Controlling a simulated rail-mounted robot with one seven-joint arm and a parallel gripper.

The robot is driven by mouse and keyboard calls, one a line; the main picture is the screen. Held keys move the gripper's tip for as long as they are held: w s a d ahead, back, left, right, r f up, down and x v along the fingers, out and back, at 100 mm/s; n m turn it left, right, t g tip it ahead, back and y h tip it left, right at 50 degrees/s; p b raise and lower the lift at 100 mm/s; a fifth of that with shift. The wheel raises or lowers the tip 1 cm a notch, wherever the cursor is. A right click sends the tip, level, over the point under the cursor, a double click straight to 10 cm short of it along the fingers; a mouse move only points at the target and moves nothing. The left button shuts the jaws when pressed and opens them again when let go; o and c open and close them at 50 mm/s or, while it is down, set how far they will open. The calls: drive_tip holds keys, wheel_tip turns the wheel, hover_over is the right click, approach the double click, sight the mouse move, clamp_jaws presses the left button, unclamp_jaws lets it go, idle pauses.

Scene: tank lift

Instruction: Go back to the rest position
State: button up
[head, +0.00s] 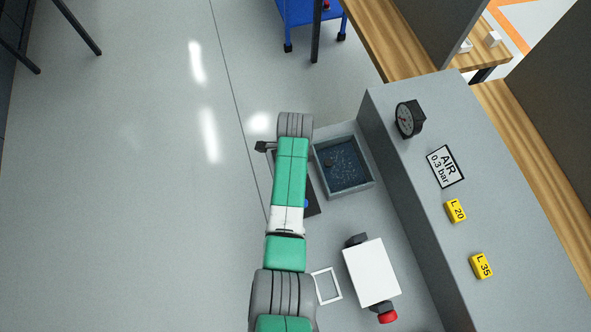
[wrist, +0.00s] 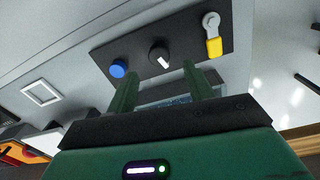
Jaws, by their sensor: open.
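My gripper (wrist: 159,70) shows in the wrist view with its two green fingers apart and nothing between them. Beyond the fingertips is a dark control panel (wrist: 140,52) with a blue button (wrist: 118,68), a black knob (wrist: 159,55) with a white mark, and a grey and yellow lever-like part (wrist: 213,40). I cannot tell how far the fingertips are from the panel. In the head view my green and white arm covers most of the panel (head: 313,207), and the fingers are hidden.
An open grey tank (head: 371,184) with dark blue contents stands right of my arm. A white box (head: 372,272) with a red end and a white square frame (head: 335,297) lie nearer. A grey wall carries a gauge (head: 408,118) and labels. The floor at left is clear.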

wheel_tip(320, 180, up, 2)
drive_tip(key=shift+r, duration=0.1)
idle(0.5)
drive_tip(key=w+d+r+n+t, duration=0.2)
drive_tip(key=w+r+t, duration=0.25)
drive_tip(key=r, duration=0.45)
drive_tip(key=w+d+r+n+t, duration=0.1)
drive_tip(key=w+r+n+t, duration=0.15)
drive_tip(key=w+r, duration=0.55)
wheel_tip(320, 180, up, 17)
drive_tip(key=s+n+t+h, duration=0.1)
drive_tip(key=s+n+t, duration=0.15)
drive_tip(key=t, duration=0.35)
drive_tip(key=s+a+r+n+t+p, duration=0.1)
drive_tip(key=s+r+n+t, duration=0.25)
drive_tip(key=s+r, duration=0.65)
drive_tip(key=s+a+r+n+t+y, duration=0.1)
drive_tip(key=s+r+n+t, duration=0.3)
drive_tip(key=r, duration=0.9)
drive_tip(key=s+a+r+n+t+p, duration=0.15)
drive_tip(key=s+r+t, duration=0.35)
drive_tip(key=s+r, duration=0.55)
wheel_tip(320, 180, up, 19)
drive_tip(key=w+p, duration=0.2)
drive_tip(key=p, duration=1.5)
drive_tip(key=shift+w+f, duration=0.15)
drive_tip(key=shift+f, duration=0.05)
